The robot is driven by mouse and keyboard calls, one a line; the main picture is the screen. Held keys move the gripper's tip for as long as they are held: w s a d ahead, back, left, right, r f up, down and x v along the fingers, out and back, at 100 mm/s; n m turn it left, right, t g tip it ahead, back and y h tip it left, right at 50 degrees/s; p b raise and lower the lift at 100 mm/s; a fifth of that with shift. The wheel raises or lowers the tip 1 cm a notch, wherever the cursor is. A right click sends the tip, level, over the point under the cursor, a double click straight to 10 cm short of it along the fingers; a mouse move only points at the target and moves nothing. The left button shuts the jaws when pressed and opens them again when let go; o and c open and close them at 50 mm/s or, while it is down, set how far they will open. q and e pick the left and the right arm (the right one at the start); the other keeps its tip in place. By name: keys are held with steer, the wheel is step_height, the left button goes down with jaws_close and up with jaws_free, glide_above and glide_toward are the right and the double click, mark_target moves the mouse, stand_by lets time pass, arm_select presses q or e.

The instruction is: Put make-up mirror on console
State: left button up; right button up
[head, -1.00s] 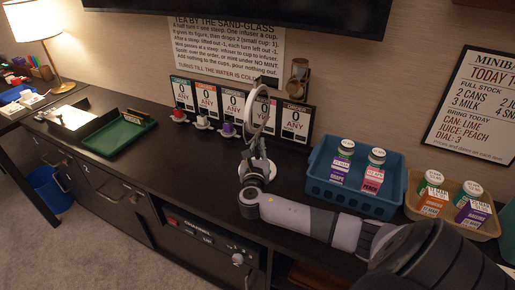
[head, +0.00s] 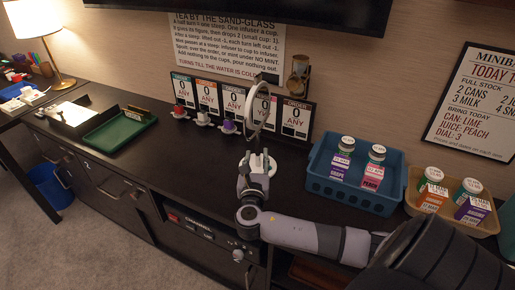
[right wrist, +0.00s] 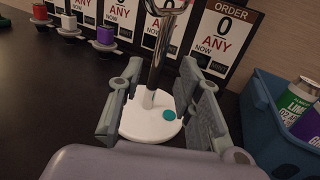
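The make-up mirror has a round ring head (head: 258,108), a shiny stem and a white round base (head: 264,165). It stands upright on the dark console top (head: 205,160), in front of the order cards. The right wrist view shows its stem (right wrist: 155,62) and its white base (right wrist: 150,120) with a teal dot. My right gripper (right wrist: 160,100) is open, one finger on each side of the stem, with visible gaps. In the head view the right gripper (head: 254,170) is low at the mirror's base and partly covers it. My left gripper is not in view.
A blue basket (head: 350,196) with two labelled containers stands right of the mirror, then a tan tray (head: 480,228). Small cups (head: 203,119) and order cards (head: 235,98) are behind and left. A green tray (head: 112,134) lies further left. Console between is clear.

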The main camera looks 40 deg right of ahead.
steer(key=v, duration=0.5)
stand_by(0.5)
